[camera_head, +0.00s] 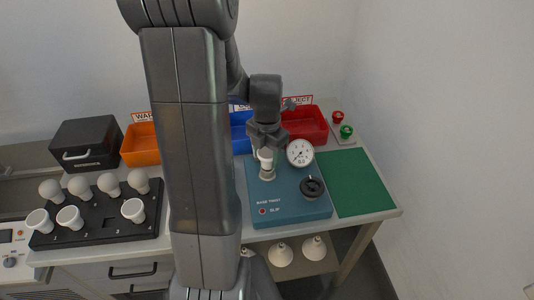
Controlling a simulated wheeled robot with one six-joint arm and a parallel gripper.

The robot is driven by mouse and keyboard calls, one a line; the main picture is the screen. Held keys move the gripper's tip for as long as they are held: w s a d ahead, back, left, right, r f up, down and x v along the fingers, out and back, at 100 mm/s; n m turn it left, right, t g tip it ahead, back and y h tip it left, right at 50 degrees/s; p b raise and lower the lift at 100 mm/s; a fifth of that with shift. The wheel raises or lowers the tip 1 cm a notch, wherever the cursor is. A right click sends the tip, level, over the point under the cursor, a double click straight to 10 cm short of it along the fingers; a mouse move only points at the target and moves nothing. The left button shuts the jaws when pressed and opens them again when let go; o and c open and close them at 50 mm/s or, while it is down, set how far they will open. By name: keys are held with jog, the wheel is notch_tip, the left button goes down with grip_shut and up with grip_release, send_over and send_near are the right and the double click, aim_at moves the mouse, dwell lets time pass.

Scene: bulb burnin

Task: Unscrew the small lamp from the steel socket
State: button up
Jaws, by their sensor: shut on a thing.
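My gripper (265,142) points down over the teal test box (285,211) and is shut on the small white lamp (265,157). The lamp sits upright over the steel socket (267,174) at the box's back left. Its lower end meets the socket; how far it is screwed in cannot be seen. The gripper hides the top of the lamp.
A white gauge (300,152) stands right beside the gripper, with a black socket (312,187) in front of it. Orange (141,146), blue (239,136) and red (306,126) bins stand behind. A black rack (102,222) holds several bulbs. The green mat (355,184) is clear.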

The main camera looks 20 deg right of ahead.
jog(key=o, duration=0.9)
jog(key=shift+c, duration=0.2)
jog(key=m, duration=0.5)
jog(key=shift+m, duration=0.4)
jog(key=m, duration=0.5)
jog(key=shift+w, duration=0.1)
jog(key=m, duration=0.5)
jog(key=shift+m, duration=0.4)
jog(key=m, duration=0.6)
jog(key=shift+w+d, duration=0.1)
